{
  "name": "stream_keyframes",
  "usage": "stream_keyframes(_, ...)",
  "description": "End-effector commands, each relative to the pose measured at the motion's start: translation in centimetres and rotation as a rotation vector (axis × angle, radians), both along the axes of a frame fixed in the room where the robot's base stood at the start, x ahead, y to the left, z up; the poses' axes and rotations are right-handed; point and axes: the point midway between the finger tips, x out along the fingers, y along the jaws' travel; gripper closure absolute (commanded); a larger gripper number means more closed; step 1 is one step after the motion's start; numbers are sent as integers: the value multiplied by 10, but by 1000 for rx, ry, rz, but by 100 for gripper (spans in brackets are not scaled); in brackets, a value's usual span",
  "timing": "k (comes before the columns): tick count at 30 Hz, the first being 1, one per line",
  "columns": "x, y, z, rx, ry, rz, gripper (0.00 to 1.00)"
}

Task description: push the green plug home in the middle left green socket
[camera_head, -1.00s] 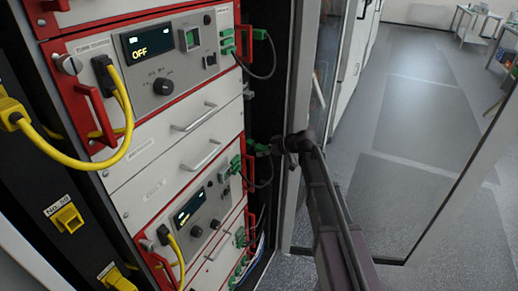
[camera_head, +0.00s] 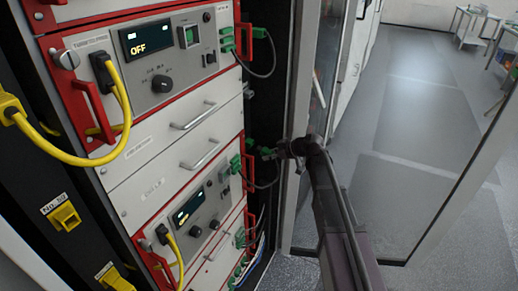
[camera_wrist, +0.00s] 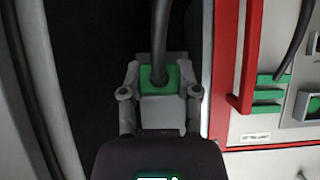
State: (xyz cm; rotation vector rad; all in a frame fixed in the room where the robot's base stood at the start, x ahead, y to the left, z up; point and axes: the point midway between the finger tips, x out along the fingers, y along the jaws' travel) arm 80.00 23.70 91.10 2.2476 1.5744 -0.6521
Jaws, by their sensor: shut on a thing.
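My gripper (camera_head: 283,151) is in front of the right edge of the rack. In the wrist view its two fingers (camera_wrist: 160,105) are shut on the sides of the green plug (camera_wrist: 158,78). A black cable runs up from the plug there. In the head view the plug (camera_head: 267,153) is at the gripper's tip, apart from the device front. A stack of green sockets (camera_wrist: 268,96) sits right of the red handle in the wrist view, clear of the plug. Green connectors (camera_head: 235,164) show on the lower device in the head view. Which socket is the middle left one, I cannot tell.
Another green piece (camera_head: 250,144) is at the rack's edge, left of the plug. Red handles (camera_head: 249,172) stick out from the devices. A cabinet door frame (camera_head: 298,110) stands close behind my gripper. Yellow cables (camera_head: 122,120) hang at the left. Open floor lies right.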

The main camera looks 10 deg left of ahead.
Motion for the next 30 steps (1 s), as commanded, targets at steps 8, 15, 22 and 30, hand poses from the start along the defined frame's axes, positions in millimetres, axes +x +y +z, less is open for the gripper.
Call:
stream_keyframes(8, -3, -7, -3, 0, 1, -1, 85)
stream_keyframes(15, -5, -13, -5, 0, 0, 0, 85)
stream_keyframes(22, -7, -18, -7, 0, 1, 1, 85)
stream_keyframes(30, -8, -21, -8, 0, 1, 1, 85)
